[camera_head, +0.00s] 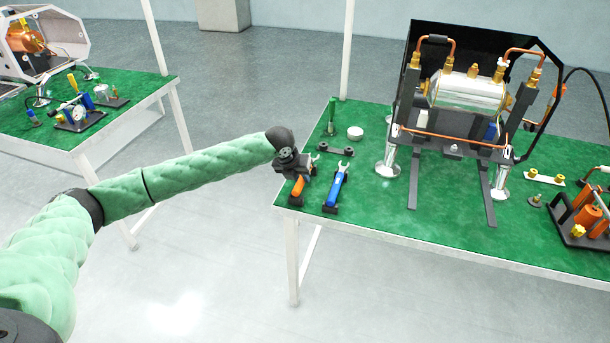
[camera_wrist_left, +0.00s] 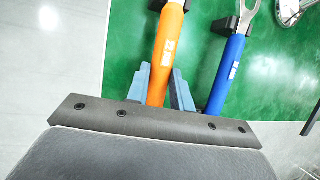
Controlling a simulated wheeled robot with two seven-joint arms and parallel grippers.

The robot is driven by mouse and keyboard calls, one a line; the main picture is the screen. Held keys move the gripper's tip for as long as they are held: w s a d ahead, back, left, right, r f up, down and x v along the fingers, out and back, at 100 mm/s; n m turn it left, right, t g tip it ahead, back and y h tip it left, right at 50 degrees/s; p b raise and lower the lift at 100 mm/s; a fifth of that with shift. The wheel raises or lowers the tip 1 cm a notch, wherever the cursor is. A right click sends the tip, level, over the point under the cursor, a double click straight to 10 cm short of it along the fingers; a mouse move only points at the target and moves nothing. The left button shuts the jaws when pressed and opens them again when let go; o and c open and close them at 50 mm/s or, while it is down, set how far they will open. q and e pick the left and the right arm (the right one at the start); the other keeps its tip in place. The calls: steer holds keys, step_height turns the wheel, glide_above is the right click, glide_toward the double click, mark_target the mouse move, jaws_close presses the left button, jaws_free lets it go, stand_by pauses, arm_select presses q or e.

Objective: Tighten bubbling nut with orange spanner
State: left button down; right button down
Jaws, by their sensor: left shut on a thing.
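The orange spanner (camera_head: 297,187) lies at the near left corner of the green table, partly hidden under my left gripper (camera_head: 293,171). In the left wrist view the orange handle (camera_wrist_left: 167,50) runs between the two fingers of my left gripper (camera_wrist_left: 162,88), which is shut on it. A dark holder shows beside the handle at the top of that view; the spanner's head is out of view there. The boiler (camera_head: 468,92), a shiny cylinder with copper pipes and brass nuts, stands in a dark frame. I cannot tell which nut is the bubbling one. My right gripper is not in view.
A blue spanner (camera_head: 336,184) lies in dark holders just right of the orange one and also shows in the left wrist view (camera_wrist_left: 226,73). A dark bar (camera_head: 335,149) and white round piece (camera_head: 355,132) lie behind. Black frame legs (camera_head: 414,190) reach towards the front edge.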

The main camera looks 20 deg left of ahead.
arm_select(q)
steer(key=shift+r+p, duration=1.05)
steer(key=shift+r, duration=0.1)
steer(key=shift+r+p, duration=2.1)
steer(key=shift+r, duration=0.4)
steer(key=c, duration=1.9)
jaws_free()
jaws_close()
steer(key=shift+f, duration=0.1)
